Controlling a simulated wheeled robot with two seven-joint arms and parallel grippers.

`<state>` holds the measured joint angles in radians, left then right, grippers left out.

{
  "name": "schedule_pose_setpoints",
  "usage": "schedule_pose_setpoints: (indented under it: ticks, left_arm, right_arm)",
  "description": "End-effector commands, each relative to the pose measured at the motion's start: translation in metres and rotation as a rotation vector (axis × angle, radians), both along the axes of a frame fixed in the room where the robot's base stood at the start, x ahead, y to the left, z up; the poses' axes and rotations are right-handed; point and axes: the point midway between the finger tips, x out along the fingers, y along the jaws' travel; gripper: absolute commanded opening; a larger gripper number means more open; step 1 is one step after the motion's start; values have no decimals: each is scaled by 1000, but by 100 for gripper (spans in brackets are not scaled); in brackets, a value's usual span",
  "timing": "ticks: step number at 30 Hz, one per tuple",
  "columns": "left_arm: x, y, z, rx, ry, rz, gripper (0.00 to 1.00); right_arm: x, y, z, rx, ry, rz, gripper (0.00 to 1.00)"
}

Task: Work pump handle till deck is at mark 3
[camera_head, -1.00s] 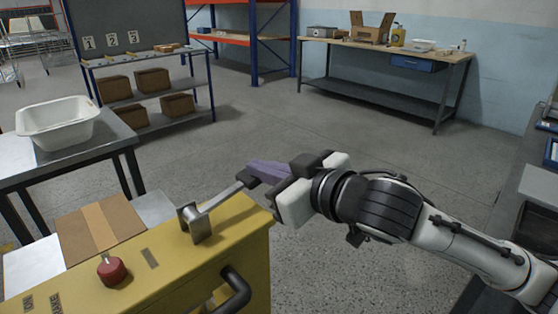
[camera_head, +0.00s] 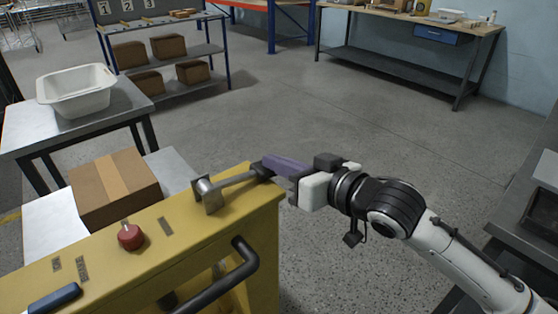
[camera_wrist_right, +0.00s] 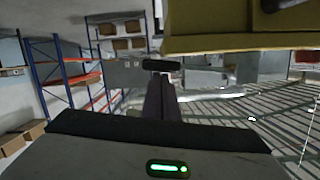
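The pump handle (camera_head: 238,180) is a grey metal lever that runs from a pivot block on the yellow cabinet (camera_head: 180,255) to a black grip near the cabinet's right end. My right gripper (camera_head: 268,166) has its purple fingers at that black grip. In the right wrist view the dark grip (camera_wrist_right: 162,64) lies across the fingertips, and the fingers look closed on it. The deck (camera_head: 50,215) is a pale metal plate behind the cabinet, carrying a brown cardboard box (camera_head: 115,188). No mark on the deck is readable. My left gripper is out of view.
A red knob (camera_head: 130,237) and a black bar handle (camera_head: 225,280) are on the cabinet. A white tub (camera_head: 77,92) stands on a metal table at left. Open floor lies beyond the cabinet.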

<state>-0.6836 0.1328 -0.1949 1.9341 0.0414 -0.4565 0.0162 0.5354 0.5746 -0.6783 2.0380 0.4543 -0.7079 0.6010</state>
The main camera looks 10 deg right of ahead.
Motion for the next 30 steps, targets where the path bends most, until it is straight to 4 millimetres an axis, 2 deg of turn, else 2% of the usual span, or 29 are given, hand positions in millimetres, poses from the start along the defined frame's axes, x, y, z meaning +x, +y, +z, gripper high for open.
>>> schedule_pose_setpoints:
  ticks: [1, 10, 14, 20, 22, 30]
  left_arm:
    - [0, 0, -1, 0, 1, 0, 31]
    - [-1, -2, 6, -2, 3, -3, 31]
    - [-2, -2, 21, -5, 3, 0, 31]
    - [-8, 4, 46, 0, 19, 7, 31]
    - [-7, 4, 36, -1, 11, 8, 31]
    - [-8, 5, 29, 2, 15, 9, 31]
  right_arm:
    - [-2, 0, -9, -8, 21, 0, 0]
    - [-2, 0, -6, -11, 26, 2, 0]
    - [-1, -1, 10, -9, 22, 2, 0]
    - [2, -4, 46, -4, 10, 3, 0]
    - [-13, -16, 38, -7, 9, 3, 0]
    - [-58, -48, 54, -7, 3, 3, 0]
